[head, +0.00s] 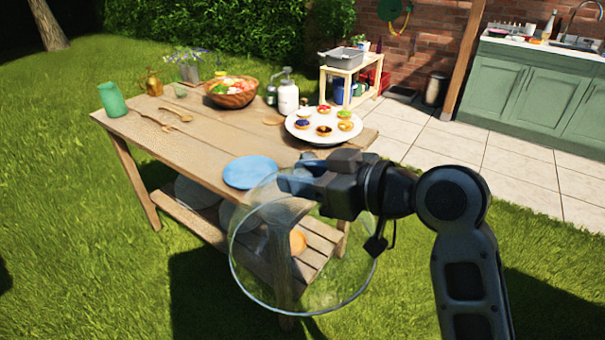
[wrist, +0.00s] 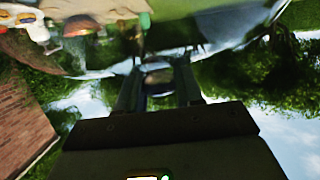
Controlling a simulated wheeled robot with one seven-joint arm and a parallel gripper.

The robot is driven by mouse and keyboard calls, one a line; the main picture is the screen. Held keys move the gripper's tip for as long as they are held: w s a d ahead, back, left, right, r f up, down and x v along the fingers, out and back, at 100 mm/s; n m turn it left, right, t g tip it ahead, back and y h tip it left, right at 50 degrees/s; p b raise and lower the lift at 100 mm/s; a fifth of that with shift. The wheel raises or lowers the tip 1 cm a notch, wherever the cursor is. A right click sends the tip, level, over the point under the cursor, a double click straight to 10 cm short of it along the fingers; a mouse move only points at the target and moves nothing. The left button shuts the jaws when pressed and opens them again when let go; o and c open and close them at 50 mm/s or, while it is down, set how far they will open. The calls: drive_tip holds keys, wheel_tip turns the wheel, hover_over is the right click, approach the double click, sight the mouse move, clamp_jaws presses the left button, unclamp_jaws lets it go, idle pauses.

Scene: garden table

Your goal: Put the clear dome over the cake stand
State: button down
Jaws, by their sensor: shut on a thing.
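The clear dome (head: 300,262) hangs from my gripper (head: 291,181), in front of the table's near corner, its round rim facing down and towards the camera. In the head view my gripper hides the dome's top. In the wrist view the two fingers (wrist: 158,88) are closed on the dome's knob (wrist: 157,78), and the dome's curved rim sweeps across behind. The white cake stand (head: 312,138) is on the table's right end, beyond and above the dome in the picture. It carries several small tarts with coloured fillings. The dome is clear of it.
The wooden table (head: 200,140) holds a blue plate (head: 250,172) near the gripper, a salad bowl (head: 231,93), a white dispenser bottle (head: 288,98) behind the stand, and a green cup (head: 112,98). Grass lies in front. Paving and a green cabinet (head: 530,95) are right.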

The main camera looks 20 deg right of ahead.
drive_tip(key=shift+w+d+f, duration=0.15)
drive_tip(key=shift+f, duration=0.65)
drive_tip(key=d+f+m+t+h, duration=0.1)
drive_tip(key=d+f+m+h, duration=0.2)
drive_tip(key=f, duration=0.9)
drive_tip(key=s+d+f+m+t+h, duration=0.1)
drive_tip(key=d+f+m+h, duration=0.2)
drive_tip(key=f, duration=0.9)
drive_tip(key=shift+s+m+h, duration=0.15)
drive_tip(key=shift+m+h, duration=0.25)
drive_tip(key=shift+h, duration=0.6)
drive_tip(key=shift+d, duration=0.1)
